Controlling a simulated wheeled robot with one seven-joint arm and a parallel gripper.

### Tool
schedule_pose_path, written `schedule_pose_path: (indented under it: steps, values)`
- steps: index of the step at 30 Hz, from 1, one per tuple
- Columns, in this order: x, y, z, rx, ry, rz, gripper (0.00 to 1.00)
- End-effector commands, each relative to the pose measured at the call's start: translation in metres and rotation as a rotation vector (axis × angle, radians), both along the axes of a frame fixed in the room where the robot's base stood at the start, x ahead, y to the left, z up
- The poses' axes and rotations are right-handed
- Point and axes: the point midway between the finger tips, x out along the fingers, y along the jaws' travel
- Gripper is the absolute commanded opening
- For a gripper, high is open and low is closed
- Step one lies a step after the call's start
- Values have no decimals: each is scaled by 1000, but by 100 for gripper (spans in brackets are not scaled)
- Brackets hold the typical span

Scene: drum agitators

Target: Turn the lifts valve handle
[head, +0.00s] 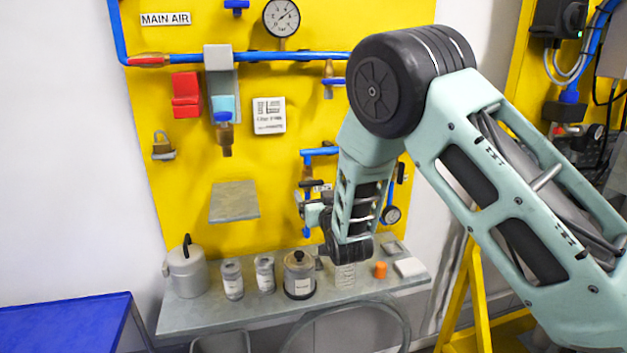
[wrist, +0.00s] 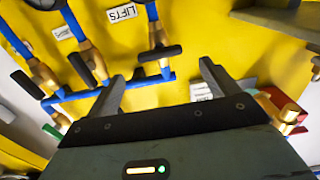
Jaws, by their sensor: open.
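The LIFTS label (wrist: 122,13) is on the yellow panel at the top of the wrist view. To its right is a brass valve (wrist: 158,36) with a black handle (wrist: 160,53). To its left is another brass valve (wrist: 92,57) with a black handle (wrist: 81,70). I cannot tell for certain which valve the label names. My gripper (wrist: 160,80) is open and empty. The right-hand valve's handle shows in the gap between its fingertips, with no clear contact. In the head view my gripper (head: 314,211) is at the panel, and my wrist hides most of the valves.
A third brass valve (wrist: 43,73) is at the left of the wrist view, and blue pipe (wrist: 140,82) links the valves. Below my arm, a grey shelf (head: 225,312) holds jars, a lidded pot (head: 186,270) and an orange cap (head: 380,270).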

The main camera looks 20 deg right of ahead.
Motion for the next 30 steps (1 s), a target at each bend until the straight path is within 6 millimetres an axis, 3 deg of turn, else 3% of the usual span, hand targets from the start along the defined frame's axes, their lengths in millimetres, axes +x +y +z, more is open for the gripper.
schedule_pose_path:
  steps: [3, 9, 21, 22, 27, 30]
  values:
    - [23, 0, 3, 0, -1, 0, 87]
    - [47, 0, 2, 0, -1, -1, 87]
    - [55, 0, 0, 0, 0, 0, 87]
    - [55, 0, 0, 0, 0, 0, 84]
    - [55, 0, 0, 0, 0, -1, 42]
    - [55, 0, 0, 0, 0, -1, 42]
